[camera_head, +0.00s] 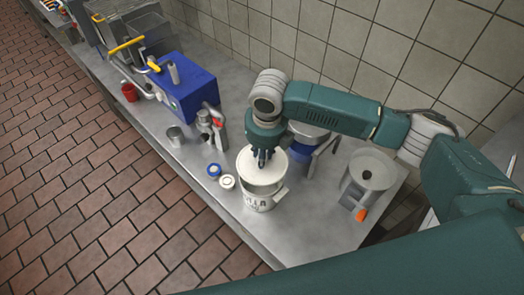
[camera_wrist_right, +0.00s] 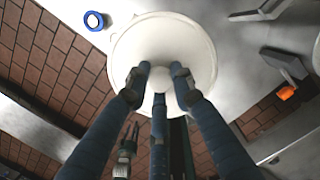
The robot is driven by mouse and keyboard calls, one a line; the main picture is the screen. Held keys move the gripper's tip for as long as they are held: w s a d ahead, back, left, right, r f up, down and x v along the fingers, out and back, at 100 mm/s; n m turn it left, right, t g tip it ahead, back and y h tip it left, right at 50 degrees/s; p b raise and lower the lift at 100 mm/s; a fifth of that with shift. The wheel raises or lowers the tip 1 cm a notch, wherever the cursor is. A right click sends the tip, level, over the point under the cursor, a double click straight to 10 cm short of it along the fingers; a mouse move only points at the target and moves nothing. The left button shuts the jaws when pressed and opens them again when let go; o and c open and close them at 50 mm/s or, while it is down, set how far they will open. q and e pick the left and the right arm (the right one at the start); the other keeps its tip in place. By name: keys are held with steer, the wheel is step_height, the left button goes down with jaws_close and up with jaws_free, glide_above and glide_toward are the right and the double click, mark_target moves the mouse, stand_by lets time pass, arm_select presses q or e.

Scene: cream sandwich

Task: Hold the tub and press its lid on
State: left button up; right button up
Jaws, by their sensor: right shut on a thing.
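The white tub (camera_head: 258,202), with dark lettering and a side handle, stands upright on the metal counter. The round white lid (camera_head: 246,166) is over the tub, set toward its back, and part of the tub's opening shows in front of it. My right gripper (camera_head: 262,160) points down at the lid's middle. In the right wrist view the lid (camera_wrist_right: 195,40) fills the upper middle, and the fingers of my right gripper (camera_wrist_right: 160,78) close around its pale knob (camera_wrist_right: 160,80). The tub is hidden there behind the lid.
A blue-ringed jar (camera_head: 214,170) and a small white jar (camera_head: 227,181) stand close left of the tub. A metal vessel with an orange handle (camera_head: 368,170) is right. A blue scale (camera_head: 306,153) is behind. A blue machine (camera_head: 185,88) stands farther left. The counter's front right is clear.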

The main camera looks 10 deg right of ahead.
steer(key=shift+w+a+f+n, duration=0.1)
steer(key=shift+f+n, duration=0.05)
steer(key=shift+n, duration=0.25)
step_height(320, 180, down, 4)
steer(key=b, duration=0.5)
steer(key=shift+f, duration=1.1)
steer(key=shift+p, duration=0.45)
steer(key=shift+p, duration=0.35)
stand_by(0.9)
steer(key=shift+f, duration=0.1)
steer(key=o, duration=1.1)
steer(key=shift+o, duration=0.4)
